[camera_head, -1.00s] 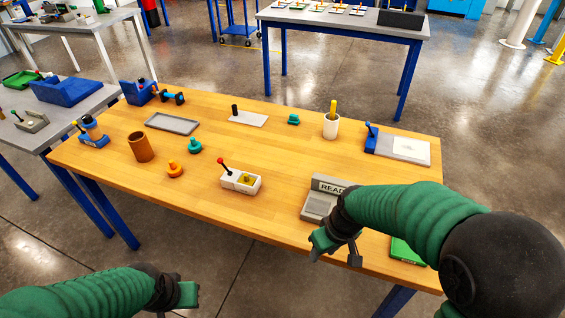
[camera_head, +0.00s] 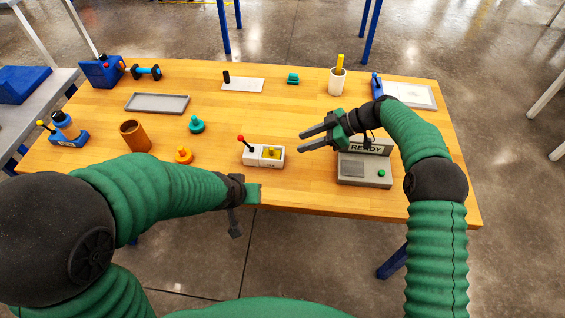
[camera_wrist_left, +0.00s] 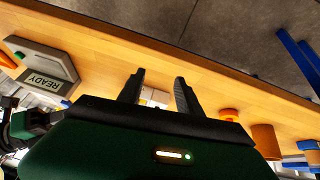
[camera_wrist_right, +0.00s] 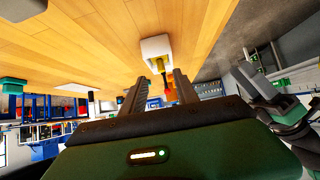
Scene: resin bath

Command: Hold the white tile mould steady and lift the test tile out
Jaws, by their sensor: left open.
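The white tile mould (camera_head: 249,160) sits upright near the middle of the table's front edge, with a red-knobbed lever at its left. The yellow test tile (camera_head: 271,153) lies in its right half, with a small raised yellow part. My left gripper (camera_head: 245,208) is open and empty, in front of the mould; part of the mould shows between its fingers in the left wrist view (camera_wrist_left: 155,97). My right gripper (camera_head: 303,139) is open and empty, above and right of the mould, fingers pointing left. In the right wrist view the mould (camera_wrist_right: 155,45) lies beyond its fingers.
A grey READY stand (camera_head: 364,180) with a green button is close right of the mould. An orange knobbed piece (camera_head: 183,156), a teal one (camera_head: 197,125) and a brown cup (camera_head: 135,136) stand to the left. A white cup (camera_head: 336,84) stands behind. The wood behind the mould is clear.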

